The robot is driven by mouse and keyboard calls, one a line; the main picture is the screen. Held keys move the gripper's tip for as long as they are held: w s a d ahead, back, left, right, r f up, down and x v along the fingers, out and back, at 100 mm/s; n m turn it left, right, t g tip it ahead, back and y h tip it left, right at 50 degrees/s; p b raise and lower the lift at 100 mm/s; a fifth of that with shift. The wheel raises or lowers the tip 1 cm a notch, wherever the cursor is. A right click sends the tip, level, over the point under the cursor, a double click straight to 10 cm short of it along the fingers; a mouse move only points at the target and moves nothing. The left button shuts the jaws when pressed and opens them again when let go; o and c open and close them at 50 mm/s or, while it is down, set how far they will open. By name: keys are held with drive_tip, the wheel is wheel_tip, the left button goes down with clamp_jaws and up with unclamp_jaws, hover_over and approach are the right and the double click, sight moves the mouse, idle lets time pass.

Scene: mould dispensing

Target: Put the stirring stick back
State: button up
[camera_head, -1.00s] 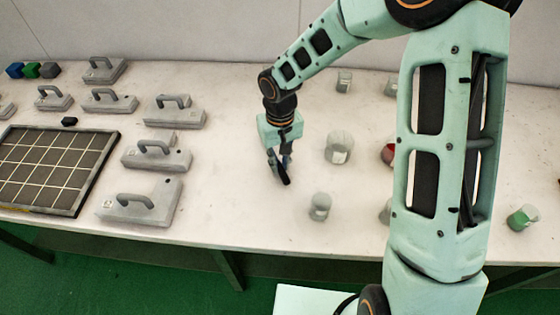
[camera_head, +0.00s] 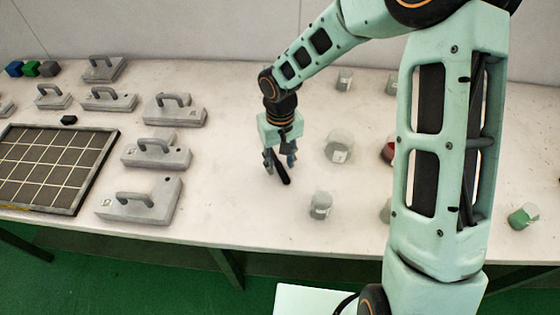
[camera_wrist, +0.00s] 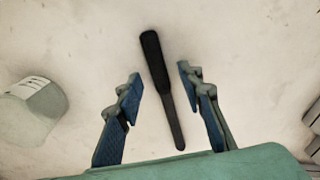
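The dark stirring stick (camera_head: 282,172) appears to rest on the white table under my gripper (camera_head: 279,161). The fingers are spread wide with a gap on both sides of the stick, so nothing is held.
A labelled beaker (camera_head: 338,147) stands right of my gripper, and a smaller one (camera_head: 320,205) stands in front. A beaker with green contents (camera_head: 523,217) is far right. Handled grey blocks (camera_head: 140,200) and a gridded tray (camera_head: 100,165) are left. My arm hides part of the right side.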

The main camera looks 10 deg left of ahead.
drive_tip(key=shift+r, duration=0.1)
wheel_tip(320, 180, up, 12)
idle(0.5)
drive_tip(key=shift+d, duration=0.1)
idle(0.4)
